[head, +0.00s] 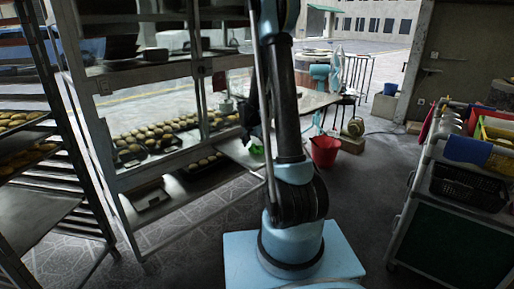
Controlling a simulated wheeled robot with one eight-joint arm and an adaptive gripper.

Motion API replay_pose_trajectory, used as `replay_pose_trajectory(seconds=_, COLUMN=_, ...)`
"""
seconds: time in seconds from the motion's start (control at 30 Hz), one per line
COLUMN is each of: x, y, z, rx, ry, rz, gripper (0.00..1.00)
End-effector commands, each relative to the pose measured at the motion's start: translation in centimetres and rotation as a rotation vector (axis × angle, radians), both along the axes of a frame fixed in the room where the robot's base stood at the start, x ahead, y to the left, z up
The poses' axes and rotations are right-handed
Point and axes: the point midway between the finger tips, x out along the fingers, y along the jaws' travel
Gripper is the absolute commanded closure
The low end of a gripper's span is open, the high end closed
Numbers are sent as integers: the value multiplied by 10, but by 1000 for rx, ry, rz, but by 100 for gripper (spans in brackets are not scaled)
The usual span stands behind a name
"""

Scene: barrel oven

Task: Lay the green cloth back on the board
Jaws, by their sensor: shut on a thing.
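A small patch of green cloth (257,150) shows just left of my arm, in front of a flat grey board (238,155) that juts out from the glass-fronted shelf unit. My gripper (253,137) is a dark shape partly hidden behind my arm, directly above the cloth. It is shut on the cloth, which hangs below it at about the board's right end. I cannot tell whether the cloth touches the board. Most of the cloth and the fingertips are too small or hidden to make out.
Shelves with rows of buns (160,133) stand left of my arm, with a tall tray rack (40,165) at the far left. A red bucket (324,151) stands on the floor right of the arm. A cart with a black crate (468,187) is at right. The floor between is clear.

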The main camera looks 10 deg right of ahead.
Motion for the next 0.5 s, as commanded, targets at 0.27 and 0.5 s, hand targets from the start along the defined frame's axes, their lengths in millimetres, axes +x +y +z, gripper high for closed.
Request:
replay_pose_trajectory(seconds=0.27, x=0, y=0, z=-4, rx=0, ry=0, rz=0, gripper=30)
replay_pose_trajectory(seconds=0.5, x=0, y=0, z=-4, rx=0, ry=0, rz=-1, gripper=0)
